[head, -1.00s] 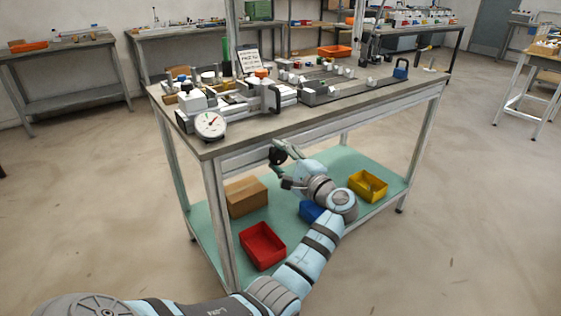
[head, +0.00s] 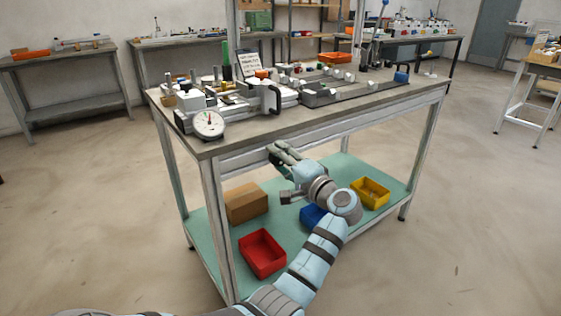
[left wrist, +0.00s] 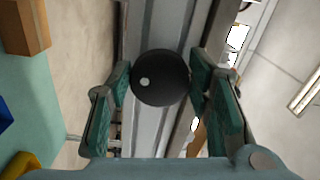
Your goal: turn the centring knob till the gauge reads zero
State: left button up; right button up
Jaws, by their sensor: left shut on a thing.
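The round dial gauge (head: 209,124) with a white face sits at the near left corner of the bench top. Its needle points about straight up; the scale is too small to read. The centring knob (left wrist: 160,78) is a black round knob with a white dot, in front of a metal rail in the left wrist view. My left gripper (head: 272,157) is at the bench's front rail. In the left wrist view its green-padded fingers (left wrist: 160,80) are shut on the knob, one on each side. The head view hides most of the knob behind the gripper. My right gripper is out of view.
The bench top (head: 330,118) carries the grey frame jig (head: 235,100) and small parts. On the green lower shelf (head: 300,245) stand a red bin (head: 262,253), a cardboard box (head: 246,203), a blue bin (head: 312,215) and a yellow bin (head: 370,192).

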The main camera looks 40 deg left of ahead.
pick_arm(q)
jog(key=o, duration=1.1)
jog(key=v, duration=0.7)
jog(key=shift+d, duration=0.3)
jog(key=shift+s, duration=0.1)
